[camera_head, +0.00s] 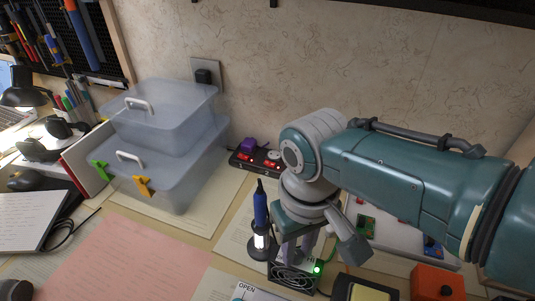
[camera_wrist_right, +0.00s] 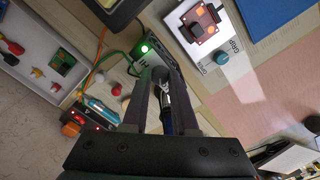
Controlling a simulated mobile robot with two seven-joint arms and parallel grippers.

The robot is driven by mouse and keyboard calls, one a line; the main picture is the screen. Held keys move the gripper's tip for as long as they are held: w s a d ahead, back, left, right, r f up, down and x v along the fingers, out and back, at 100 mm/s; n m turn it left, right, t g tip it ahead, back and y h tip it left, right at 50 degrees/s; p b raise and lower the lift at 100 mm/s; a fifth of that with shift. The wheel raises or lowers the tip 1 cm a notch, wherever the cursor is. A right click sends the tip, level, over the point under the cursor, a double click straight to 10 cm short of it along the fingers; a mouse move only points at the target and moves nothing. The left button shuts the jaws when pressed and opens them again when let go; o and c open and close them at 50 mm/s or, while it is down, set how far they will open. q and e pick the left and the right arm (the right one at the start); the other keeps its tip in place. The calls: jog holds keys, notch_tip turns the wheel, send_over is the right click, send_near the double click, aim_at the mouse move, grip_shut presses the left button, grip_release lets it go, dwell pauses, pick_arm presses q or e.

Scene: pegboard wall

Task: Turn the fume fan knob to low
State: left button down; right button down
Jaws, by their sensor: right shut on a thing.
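The fume fan (camera_head: 292,278) is a small dark box with a grille on its front and a lit green light, standing near the front of the desk. In the right wrist view the fan (camera_wrist_right: 145,48) shows its green light beside the fingertips. My right gripper (camera_head: 298,254) points down onto the fan's top, and in the wrist view its two fingers (camera_wrist_right: 161,76) come close together there. It is shut on the fan knob, which is mostly hidden between the fingers, so its setting cannot be read. My left gripper is not in view.
A blue soldering iron (camera_head: 261,207) stands upright close left of the gripper. A power strip (camera_head: 258,161) with red lights lies behind. Stacked clear bins (camera_head: 170,150) stand left. An orange box (camera_head: 437,282) and a yellow-topped block (camera_head: 368,292) are at front right. A pink mat (camera_head: 130,255) lies clear.

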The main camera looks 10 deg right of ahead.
aim_at(297, 254)
jog(key=c, duration=0.7)
grip_release()
notch_tip(297, 254, up, 10)
jog(key=p, duration=0.5)
